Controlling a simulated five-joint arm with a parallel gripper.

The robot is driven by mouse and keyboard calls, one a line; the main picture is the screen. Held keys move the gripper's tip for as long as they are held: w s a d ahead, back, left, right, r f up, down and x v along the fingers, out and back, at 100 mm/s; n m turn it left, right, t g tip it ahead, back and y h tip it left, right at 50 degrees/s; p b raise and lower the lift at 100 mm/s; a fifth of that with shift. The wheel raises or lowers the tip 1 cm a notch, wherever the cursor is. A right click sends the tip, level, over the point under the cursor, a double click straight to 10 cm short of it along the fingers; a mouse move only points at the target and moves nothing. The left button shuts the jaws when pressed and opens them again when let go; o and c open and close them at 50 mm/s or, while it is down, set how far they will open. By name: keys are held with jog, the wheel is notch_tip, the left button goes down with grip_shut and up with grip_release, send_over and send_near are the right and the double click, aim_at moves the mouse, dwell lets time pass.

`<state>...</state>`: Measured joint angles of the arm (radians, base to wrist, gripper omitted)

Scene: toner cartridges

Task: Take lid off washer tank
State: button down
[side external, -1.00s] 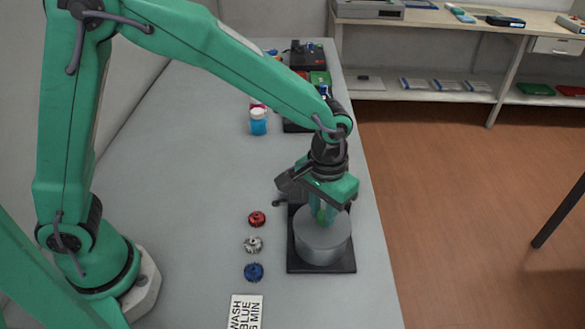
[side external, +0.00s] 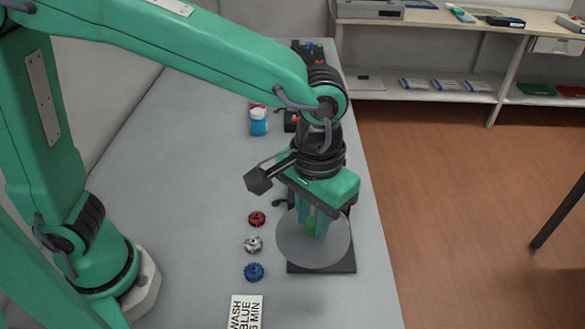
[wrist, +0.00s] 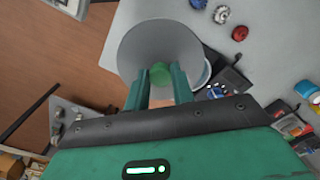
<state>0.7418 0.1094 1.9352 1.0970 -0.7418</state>
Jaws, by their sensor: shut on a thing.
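The lid (side external: 297,252) is a grey disc with a green knob (wrist: 160,74). My gripper (side external: 315,226) is shut on this knob, and the lid hangs off the tank, close above it. In the wrist view the lid (wrist: 150,42) fills the space beyond my fingers. The washer tank is hidden behind the lid in the side view. A pale curved part of it (wrist: 206,72) shows past the lid's right edge in the wrist view. The tank's black base (side external: 322,268) shows below the lid.
Red (side external: 257,218), silver (side external: 253,244) and blue (side external: 254,272) gears lie in a row left of the tank. A "WASH BLUE" card (side external: 245,312) lies in front. A blue jar (side external: 258,122) stands farther back. The table's left middle is clear.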

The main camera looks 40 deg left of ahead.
jog(key=shift+s+d+r, duration=0.35)
jog(key=shift+s+r, duration=0.1)
jog(key=shift+s, duration=0.2)
jog(key=shift+a, duration=0.1)
jog(key=shift+w+a+f+n, duration=0.25)
jog(key=shift+w+a+n, duration=0.2)
jog(key=shift+n, duration=0.15)
jog(key=w+a+f+n, duration=0.3)
jog(key=a+f+n, duration=0.1)
jog(key=a, duration=0.5)
jog(key=w+a+f+n, duration=0.4)
jog(key=a+n, duration=0.3)
jog(key=a, duration=0.3)
jog(key=w+a+f+n, duration=0.4)
jog(key=a+f+n, duration=0.1)
jog(key=a, duration=0.4)
jog(key=shift+a+f+n, duration=0.2)
jog(key=shift+a+n, duration=0.15)
jog(key=shift+n, duration=0.05)
jog(key=shift+f, duration=0.1)
jog(key=shift+f, duration=1.85)
